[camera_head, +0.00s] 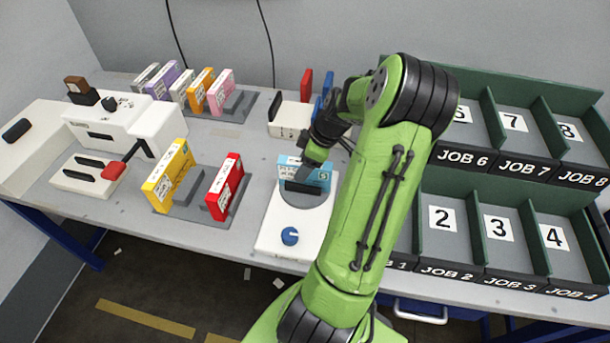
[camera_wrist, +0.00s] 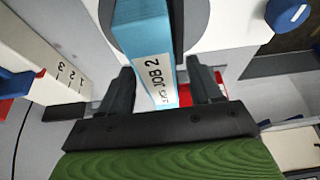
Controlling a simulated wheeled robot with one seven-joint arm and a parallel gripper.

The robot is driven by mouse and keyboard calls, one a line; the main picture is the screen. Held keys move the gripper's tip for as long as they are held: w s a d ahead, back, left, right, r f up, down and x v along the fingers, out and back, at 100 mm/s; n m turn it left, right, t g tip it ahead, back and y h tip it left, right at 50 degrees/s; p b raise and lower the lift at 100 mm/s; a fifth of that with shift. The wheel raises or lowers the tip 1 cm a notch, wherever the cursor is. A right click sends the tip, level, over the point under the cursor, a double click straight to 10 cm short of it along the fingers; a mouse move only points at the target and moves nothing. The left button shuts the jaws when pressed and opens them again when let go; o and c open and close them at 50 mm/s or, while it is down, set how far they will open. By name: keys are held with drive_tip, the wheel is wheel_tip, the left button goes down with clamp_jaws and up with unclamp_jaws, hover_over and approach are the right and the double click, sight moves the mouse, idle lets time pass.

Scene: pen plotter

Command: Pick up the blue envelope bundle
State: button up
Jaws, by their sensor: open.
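The light blue envelope bundle (camera_head: 318,176) stands on the round grey plate of a white device with a blue knob. In the wrist view the blue bundle (camera_wrist: 145,38) has a white label reading JOB 2 on its narrow side. My gripper (camera_wrist: 162,92) is open, with one finger on each side of the bundle's near end. Narrow gaps show between the fingers and the bundle. In the head view my gripper (camera_head: 303,172) is at the bundle, and my arm and wrist hide part of it.
The white device (camera_head: 275,232) has a blue knob (camera_head: 290,236) in front. A yellow bundle (camera_head: 168,175) and a red bundle (camera_head: 224,188) stand in a grey holder to the left. Green sorting bins (camera_head: 505,205) marked by job fill the right. Several coloured bundles stand at the back left.

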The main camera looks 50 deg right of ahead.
drive_tip(key=shift+f, duration=0.15)
idle(0.4)
drive_tip(key=c, duration=1.1)
